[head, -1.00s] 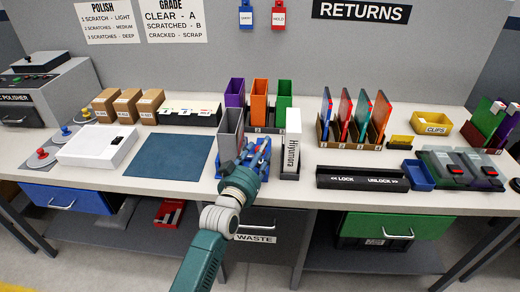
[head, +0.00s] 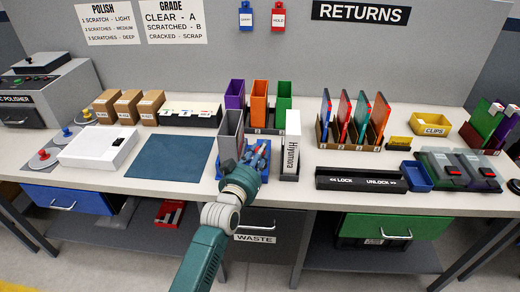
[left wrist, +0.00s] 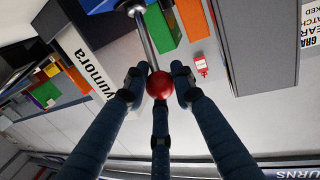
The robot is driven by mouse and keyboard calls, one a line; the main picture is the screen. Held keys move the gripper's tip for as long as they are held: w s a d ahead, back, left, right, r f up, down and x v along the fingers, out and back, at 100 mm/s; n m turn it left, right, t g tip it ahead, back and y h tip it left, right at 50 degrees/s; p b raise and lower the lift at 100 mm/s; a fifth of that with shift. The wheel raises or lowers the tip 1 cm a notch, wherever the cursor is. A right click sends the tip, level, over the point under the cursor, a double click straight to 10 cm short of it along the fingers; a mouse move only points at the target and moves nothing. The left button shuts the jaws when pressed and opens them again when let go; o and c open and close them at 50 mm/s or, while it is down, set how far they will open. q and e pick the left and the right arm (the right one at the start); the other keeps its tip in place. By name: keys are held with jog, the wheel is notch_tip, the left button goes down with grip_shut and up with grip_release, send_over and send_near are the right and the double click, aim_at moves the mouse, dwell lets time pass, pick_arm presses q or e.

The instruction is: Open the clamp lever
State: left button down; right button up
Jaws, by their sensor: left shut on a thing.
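The clamp lever shows in the left wrist view as a metal rod (left wrist: 144,38) ending in a red ball knob (left wrist: 159,85). The rod runs up toward a blue part (left wrist: 98,6) at the top edge. My left gripper (left wrist: 158,78) has its three dark blue fingers closed around the red knob. In the head view my left gripper (head: 259,154) is over a blue base (head: 264,172) on the bench, between a grey holder and the white Hyumora box. The gripper and wrist hide most of the clamp there. My right gripper is not in view.
The grey holder (head: 230,134) stands close on the left, and the white Hyumora box (head: 292,142) close on the right. Purple, orange (head: 259,103) and green bins stand behind. A dark blue mat (head: 170,156) lies left. A black lock/unlock bar (head: 361,179) lies right.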

pick_arm(q)
jog(key=w+r+g+p, duration=0.1)
jog(key=r+p, duration=0.1)
jog(key=p, duration=0.2)
jog(key=shift+w+g+y, duration=0.3)
jog(key=shift+w, duration=0.05)
jog(key=shift+w+f+n+g+p, duration=0.25)
jog(key=shift+n+g+p, duration=0.05)
jog(key=shift+p, duration=0.25)
jog(key=shift+w+f, duration=0.15)
jog(key=shift+w, duration=0.1)
jog(key=w+b, duration=0.1)
jog(key=w, duration=0.1)
jog(key=shift+w, duration=0.3)
